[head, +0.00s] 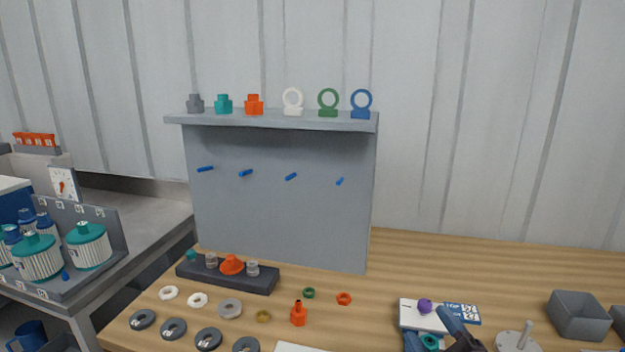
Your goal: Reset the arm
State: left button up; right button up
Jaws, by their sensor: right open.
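My right gripper (427,325) is at the bottom edge of the head view, right of centre. Its dark blue fingers are spread and nothing shows held between them. It is in front of a white card (408,315) on the wooden table; a purple knob-like piece (425,306) is on the card. A teal ring-like piece (430,342) shows close to the fingers; I cannot tell whether they touch it. The rest of my right arm is mostly cut off by the frame. My left gripper is not in view.
A dark rack (205,277) and several loose rings lie left. An orange bottle-like piece (298,314), a disc with a post (518,341) and a grey bin (578,315) stand nearby.

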jog(key=s+d+f+m+g+h, duration=0.7)
jog(key=s+d+f+m, duration=0.15)
jog(key=f, duration=0.35)
jog(key=s+d+f+m+g, duration=0.1)
jog(key=s+f+m+g, duration=0.3)
jog(key=s, duration=0.4)
jog(key=s+f+m+g, duration=0.1)
jog(key=s+f+g, duration=0.35)
jog(key=s, duration=0.35)
jog(key=w+f+t+y, duration=0.1)
jog(key=w+f+t, duration=0.6)
jog(key=f, duration=0.3)
jog(key=shift+f+n+y, duration=0.25)
jog(key=shift+n+y, duration=0.05)
jog(key=shift+n, duration=0.05)
